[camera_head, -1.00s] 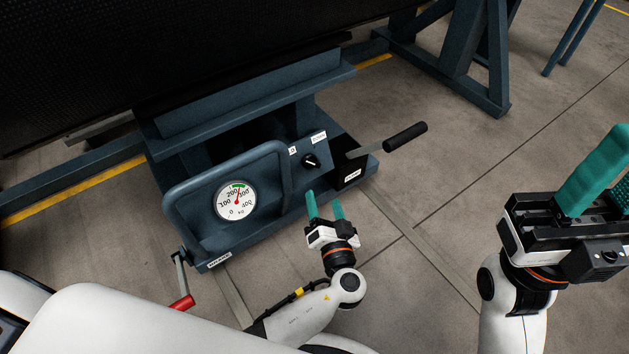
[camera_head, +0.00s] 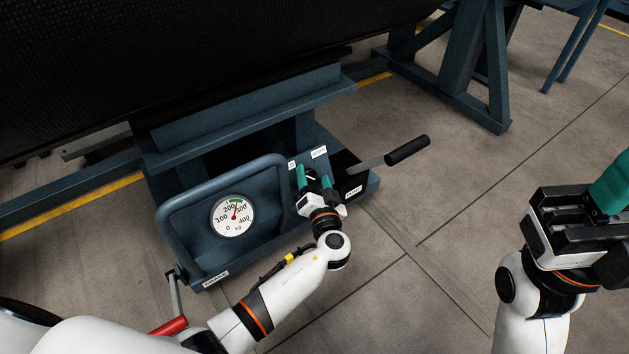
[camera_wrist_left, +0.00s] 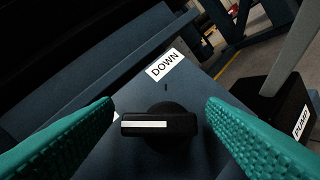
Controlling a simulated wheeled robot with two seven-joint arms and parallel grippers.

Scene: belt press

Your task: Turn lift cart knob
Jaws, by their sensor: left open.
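The lift cart (camera_head: 265,208) is blue with a pressure gauge (camera_head: 233,215) on its panel. The black knob (camera_wrist_left: 160,124) with a white stripe shows in the left wrist view, below a DOWN label (camera_wrist_left: 165,64). Its stripe lies roughly level in that view. My left gripper (camera_head: 314,176) is open, its teal fingers on either side of the knob with gaps showing on both sides. In the head view the fingers mostly hide the knob. My right gripper (camera_head: 601,195) is at the right edge, its fingertips cut off.
A pump lever with a black grip (camera_head: 407,150) sticks out right of the knob. A curved blue handle (camera_head: 222,178) rises left of my left gripper. A red-handled crank (camera_head: 170,326) is at the lower left. Open floor lies to the right.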

